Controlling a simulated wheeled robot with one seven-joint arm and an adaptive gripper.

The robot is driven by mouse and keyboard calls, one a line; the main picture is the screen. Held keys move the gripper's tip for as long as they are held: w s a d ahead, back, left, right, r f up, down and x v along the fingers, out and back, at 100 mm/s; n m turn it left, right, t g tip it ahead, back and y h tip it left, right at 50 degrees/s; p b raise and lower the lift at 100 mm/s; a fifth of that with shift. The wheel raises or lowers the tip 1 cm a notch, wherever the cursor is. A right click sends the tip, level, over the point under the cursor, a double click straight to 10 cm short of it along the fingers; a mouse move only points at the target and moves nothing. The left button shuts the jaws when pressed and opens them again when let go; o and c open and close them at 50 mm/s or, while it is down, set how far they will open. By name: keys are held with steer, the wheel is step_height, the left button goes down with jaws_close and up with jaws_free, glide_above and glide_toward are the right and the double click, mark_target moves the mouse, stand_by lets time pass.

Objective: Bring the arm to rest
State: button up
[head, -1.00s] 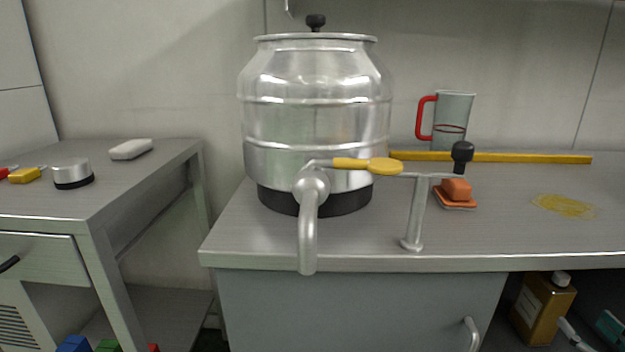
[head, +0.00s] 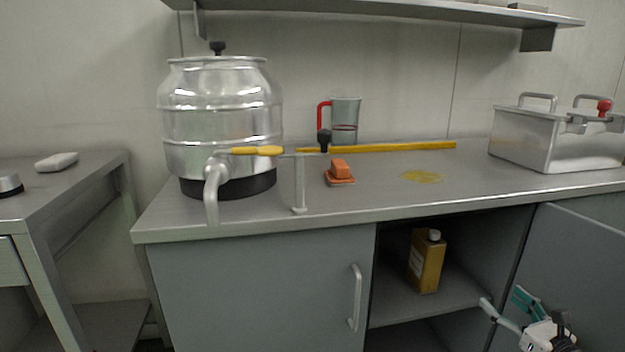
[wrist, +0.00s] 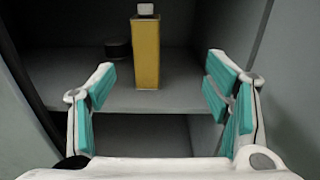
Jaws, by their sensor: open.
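My gripper (head: 506,310) is at the lower right of the head view, in front of the open cabinet under the counter. In the wrist view my gripper (wrist: 160,105) has its two teal-padded fingers spread wide with nothing between them. Beyond the fingers a yellow-brown bottle with a white cap (wrist: 146,52) stands upright on the cabinet shelf. The bottle also shows in the head view (head: 426,262), apart from my gripper.
The open cabinet door (head: 590,255) is close to the right of my arm. A dark round object (wrist: 118,50) sits on the shelf (wrist: 70,85).

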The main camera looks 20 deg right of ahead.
steer(key=w+a+r+n+g+y, duration=0.25)
steer(key=a+n+y, duration=0.2)
steer(key=a, duration=0.45)
steer(key=w+a+r+n+g+y, duration=0.2)
steer(key=w+a+r+n+y, duration=0.2)
steer(key=a+n, duration=0.3)
steer(key=w+a+r+n+g+y, duration=0.25)
steer(key=w+a+n+y, duration=0.2)
steer(key=a, duration=0.55)
steer(key=s+a+r+n+g+h, duration=0.1)
steer(key=s+a+r+n+g, duration=0.2)
steer(key=s+a+n+g, duration=0.5)
steer(key=s+a+r+n+g+h, duration=0.1)
steer(key=s+a+r+n+g, duration=0.3)
steer(key=a, duration=0.8)
steer(key=s+d+r+n+t+h, duration=0.1)
steer(key=s+d+r+n+h, duration=0.1)
steer(key=s+n+h, duration=0.75)
steer(key=s+r+t+y+p, duration=0.1)
steer(key=s+r+t+p, duration=0.1)
steer(key=r+p, duration=1.4)
steer(key=s+r+n+t+y+p, duration=0.1)
steer(key=s+r+t+p, duration=0.1)
steer(key=r+p, duration=1.4)
steer(key=shift+s+d+r+t, duration=0.2)
steer(key=shift+s+r+t, duration=0.15)
steer(key=shift+r, duration=0.5)
